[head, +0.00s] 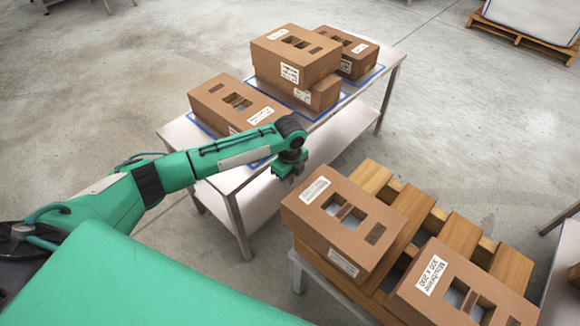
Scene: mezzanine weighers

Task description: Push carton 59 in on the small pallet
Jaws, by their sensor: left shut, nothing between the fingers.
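The small wooden pallet (451,236) sits at the lower right on a low grey stand. Two brown cartons lie on it. The left carton (381,207) has white labels on its top and side, and its left end seems to reach past the slats. The right carton (443,258) lies nearer the bottom edge with a label ending in 300 x 200. I cannot read the number 59 on either. My left gripper (288,170) is shut and empty, pointing down between the table and the left carton, apart from it. My right gripper is not in view.
A white table (342,127) with blue-marked areas holds several cartons, including a stack (298,56) at its back and a single carton (220,97) nearer. Another loaded pallet (520,38) stands at the top right. The concrete floor is clear on the left.

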